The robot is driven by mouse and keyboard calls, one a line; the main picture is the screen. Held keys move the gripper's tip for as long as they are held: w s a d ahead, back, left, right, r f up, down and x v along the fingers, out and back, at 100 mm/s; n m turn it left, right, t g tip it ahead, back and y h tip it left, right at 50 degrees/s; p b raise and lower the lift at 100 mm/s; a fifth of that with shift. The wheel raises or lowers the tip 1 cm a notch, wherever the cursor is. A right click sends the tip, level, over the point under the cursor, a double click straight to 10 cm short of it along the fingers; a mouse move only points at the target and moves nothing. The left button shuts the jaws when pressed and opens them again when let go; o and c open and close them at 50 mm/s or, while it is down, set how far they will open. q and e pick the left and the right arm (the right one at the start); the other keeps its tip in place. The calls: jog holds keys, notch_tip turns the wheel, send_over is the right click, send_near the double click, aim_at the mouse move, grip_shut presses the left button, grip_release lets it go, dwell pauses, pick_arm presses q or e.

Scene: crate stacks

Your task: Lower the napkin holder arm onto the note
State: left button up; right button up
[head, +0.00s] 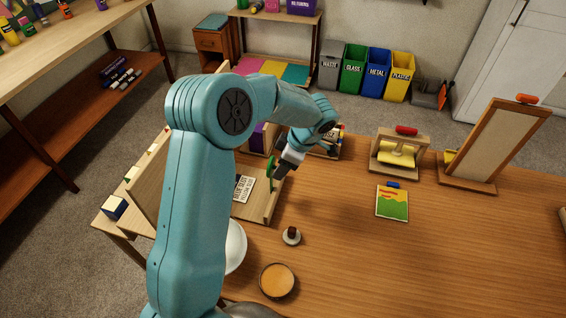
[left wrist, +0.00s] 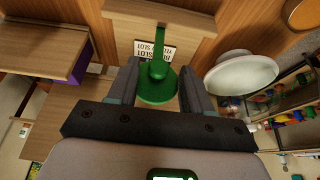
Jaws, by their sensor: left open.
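The green arm (left wrist: 160,34) with a round green knob, which I take as the napkin holder arm, lies between my left fingers in the left wrist view; it also shows in the head view (head: 270,166). My left gripper (head: 281,171) is open, with one finger on each side of the knob; contact cannot be told. The printed white note (head: 243,188) lies in a wooden holder (head: 270,205); it also shows behind the green arm in the left wrist view (left wrist: 165,51). The green arm looks raised above the note. My right gripper is not in view.
A white bowl (head: 236,246), a small dark-knobbed object (head: 291,236) and a round orange-topped dish (head: 277,280) stand near the holder. A wooden roller stand (head: 384,166), a colourful card (head: 393,203) and a framed board (head: 497,142) are to the right. The front right table is clear.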

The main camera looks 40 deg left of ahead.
pick_arm(q)
jog(key=shift+w+f, duration=0.1)
jog(key=shift+w, duration=0.05)
grip_shut()
